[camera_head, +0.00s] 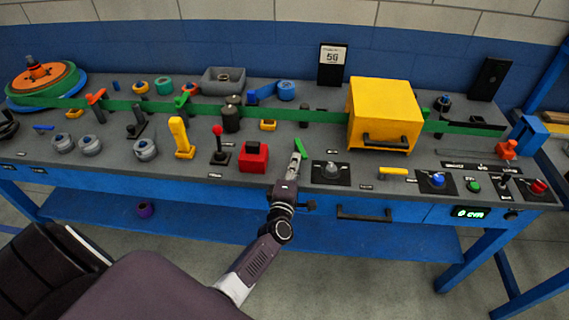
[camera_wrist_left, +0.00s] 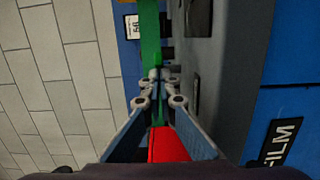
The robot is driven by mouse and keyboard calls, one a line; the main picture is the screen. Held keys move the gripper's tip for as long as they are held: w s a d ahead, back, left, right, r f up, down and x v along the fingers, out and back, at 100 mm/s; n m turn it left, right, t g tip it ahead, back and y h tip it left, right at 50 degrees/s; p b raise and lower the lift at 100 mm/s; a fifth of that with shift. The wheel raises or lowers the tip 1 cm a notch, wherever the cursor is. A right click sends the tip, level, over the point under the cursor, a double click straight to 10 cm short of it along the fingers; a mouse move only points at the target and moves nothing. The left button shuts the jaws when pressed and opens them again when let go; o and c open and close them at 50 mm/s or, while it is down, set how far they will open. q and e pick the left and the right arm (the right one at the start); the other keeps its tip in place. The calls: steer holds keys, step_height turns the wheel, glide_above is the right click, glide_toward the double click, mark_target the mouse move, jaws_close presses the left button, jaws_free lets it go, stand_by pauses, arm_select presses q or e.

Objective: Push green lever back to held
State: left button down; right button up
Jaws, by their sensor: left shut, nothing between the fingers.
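The green lever (camera_head: 300,148) stands on the grey panel top, right of the red block, and leans to the upper left in the head view. My left gripper (camera_head: 296,159) is shut and empty, right at the lever's near side and pointing away from me. Its tips overlap the lower part of the lever, so I cannot tell whether they touch. In the left wrist view the closed fingertips (camera_wrist_left: 160,77) meet in front of a green bar (camera_wrist_left: 150,35); I cannot tell if this is the lever or the green strip. My right gripper is not in view.
The red block (camera_head: 254,160) with a black top stands just left of my gripper. A black-plated knob (camera_head: 331,171) is close on its right. Behind are a green strip (camera_head: 320,115) and a yellow box (camera_head: 385,108). A yellow lever (camera_head: 180,138) and a red-knobbed stick (camera_head: 218,143) stand farther left.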

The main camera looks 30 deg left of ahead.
mark_target(308, 184)
arm_select(q)
steer(key=shift+w+d, duration=0.45)
steer(key=shift+d, duration=0.35)
steer(key=shift+w+d+b, duration=0.65)
steer(key=shift+w+d, duration=0.05)
steer(key=shift+w, duration=0.05)
steer(key=shift+w+d, duration=0.35)
steer(key=shift+w, duration=0.2)
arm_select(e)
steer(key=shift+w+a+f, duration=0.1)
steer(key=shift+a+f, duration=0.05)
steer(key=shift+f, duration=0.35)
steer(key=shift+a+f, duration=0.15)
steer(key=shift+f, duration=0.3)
arm_select(q)
steer(key=shift+w+d, duration=0.1)
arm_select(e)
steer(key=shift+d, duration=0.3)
arm_select(q)
steer(key=v, duration=0.7)
steer(key=shift+s, duration=0.25)
steer(key=shift+d, duration=0.1)
